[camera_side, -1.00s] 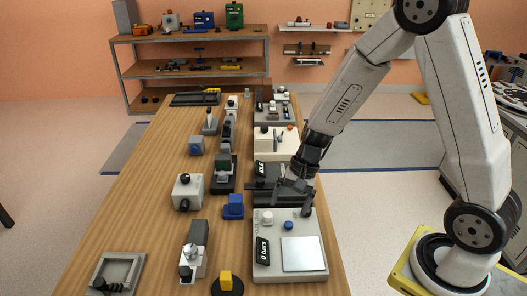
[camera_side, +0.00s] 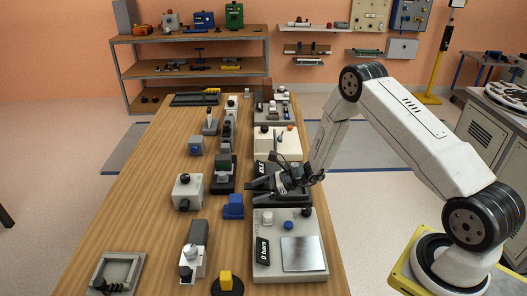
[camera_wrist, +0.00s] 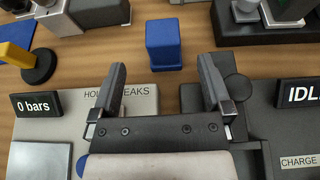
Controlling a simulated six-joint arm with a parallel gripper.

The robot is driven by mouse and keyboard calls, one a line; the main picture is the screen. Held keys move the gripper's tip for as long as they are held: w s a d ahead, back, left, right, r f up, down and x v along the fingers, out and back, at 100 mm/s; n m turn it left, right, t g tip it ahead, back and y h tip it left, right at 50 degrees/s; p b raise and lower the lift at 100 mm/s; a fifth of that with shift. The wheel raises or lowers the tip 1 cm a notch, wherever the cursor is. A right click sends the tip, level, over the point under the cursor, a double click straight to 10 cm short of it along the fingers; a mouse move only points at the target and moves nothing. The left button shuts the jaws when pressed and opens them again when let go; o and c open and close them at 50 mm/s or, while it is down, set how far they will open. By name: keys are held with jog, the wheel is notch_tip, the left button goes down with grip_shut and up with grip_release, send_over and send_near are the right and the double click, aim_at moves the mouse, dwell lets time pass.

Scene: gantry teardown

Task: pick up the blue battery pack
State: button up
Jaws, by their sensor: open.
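The blue battery pack (camera_side: 234,205) stands on the wooden table, left of the grey panel with the "0 bars" display. In the wrist view the blue pack (camera_wrist: 163,44) stands upright, beyond my fingertips and centred between them. My gripper (camera_side: 262,191) is low over the right row of devices, pointing left. In the wrist view my gripper (camera_wrist: 161,70) has its two dark fingers spread apart with nothing between them. There is a gap between the fingers and the pack.
A white box with a black knob (camera_side: 187,192), a grey-and-white device (camera_side: 197,240) and a yellow block on a black disc (camera_side: 226,281) stand nearby. The table's left side is mostly bare.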

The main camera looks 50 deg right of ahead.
aim_at(237, 198)
jog(key=shift+x, duration=1.35)
jog(key=shift+w+d+f, duration=0.1)
jog(key=shift+w+f, duration=0.05)
jog(key=shift+x, duration=2.5)
grip_shut()
